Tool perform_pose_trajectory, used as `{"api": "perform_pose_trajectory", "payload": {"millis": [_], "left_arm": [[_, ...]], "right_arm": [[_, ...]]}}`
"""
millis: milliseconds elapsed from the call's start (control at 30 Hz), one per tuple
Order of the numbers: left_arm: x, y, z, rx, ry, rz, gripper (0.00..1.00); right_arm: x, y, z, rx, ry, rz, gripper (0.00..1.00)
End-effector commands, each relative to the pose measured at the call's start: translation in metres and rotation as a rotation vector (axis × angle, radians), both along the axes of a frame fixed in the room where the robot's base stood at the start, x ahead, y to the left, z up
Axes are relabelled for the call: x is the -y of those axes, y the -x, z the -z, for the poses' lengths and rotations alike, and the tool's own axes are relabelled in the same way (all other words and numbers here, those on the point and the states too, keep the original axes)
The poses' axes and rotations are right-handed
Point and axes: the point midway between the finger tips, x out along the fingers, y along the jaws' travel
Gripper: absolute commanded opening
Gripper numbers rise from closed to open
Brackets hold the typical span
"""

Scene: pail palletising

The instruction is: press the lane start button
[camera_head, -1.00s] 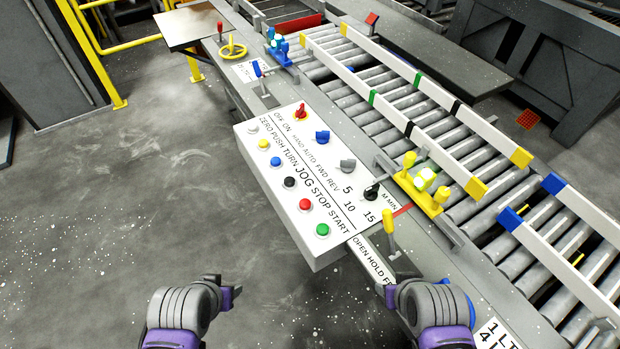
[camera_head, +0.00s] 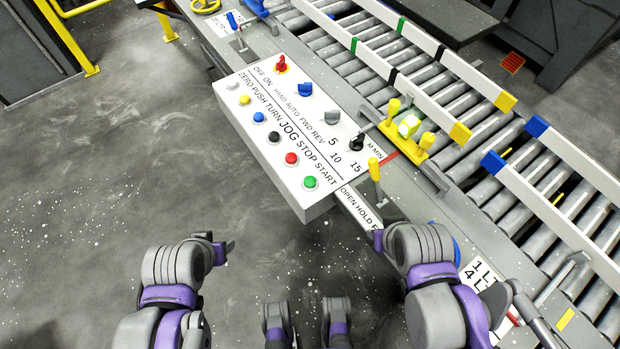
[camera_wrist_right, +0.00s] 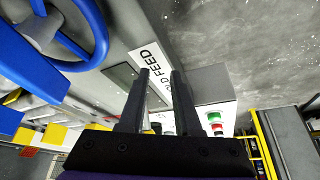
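The green START button (camera_head: 310,182) sits at the near end of the button row on a white control panel (camera_head: 318,207). It also shows in the right wrist view (camera_wrist_right: 214,117), right of my fingers. My right gripper (camera_head: 378,240) is below and right of the button in the head view, apart from it and mostly hidden by its wrist. In the right wrist view its two fingers (camera_wrist_right: 161,75) are apart with nothing between them. My left gripper (camera_head: 226,248) is below and left of the panel, over the floor; its fingers are too small to judge.
The red STOP button (camera_head: 291,158) is directly beside the green one. A yellow-handled lever (camera_head: 375,170) stands right of the panel, near my right arm. A roller conveyor (camera_head: 480,170) with white guide rails runs behind. Open floor (camera_head: 120,170) lies to the left.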

Motion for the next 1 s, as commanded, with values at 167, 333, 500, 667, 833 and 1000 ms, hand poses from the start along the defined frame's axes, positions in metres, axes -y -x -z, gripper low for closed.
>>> {"api": "perform_pose_trajectory", "payload": {"millis": [167,333,500,667,833,1000], "left_arm": [[0.0,0.0,0.0,0.0,0.0,0.0,0.5],[0.0,0.0,0.0,0.0,0.0,0.0,0.5],[0.0,0.0,0.0,0.0,0.0,0.0,0.5],[0.0,0.0,0.0,0.0,0.0,0.0,0.5],[0.0,0.0,0.0,0.0,0.0,0.0,0.5],[0.0,0.0,0.0,0.0,0.0,0.0,0.5]], "right_arm": [[0.0,0.0,0.0,0.0,0.0,0.0,0.0],[0.0,0.0,0.0,0.0,0.0,0.0,0.0],[0.0,0.0,0.0,0.0,0.0,0.0,0.0],[0.0,0.0,0.0,0.0,0.0,0.0,0.0],[0.0,0.0,0.0,0.0,0.0,0.0,0.0],[0.0,0.0,0.0,0.0,0.0,0.0,0.0]]}}
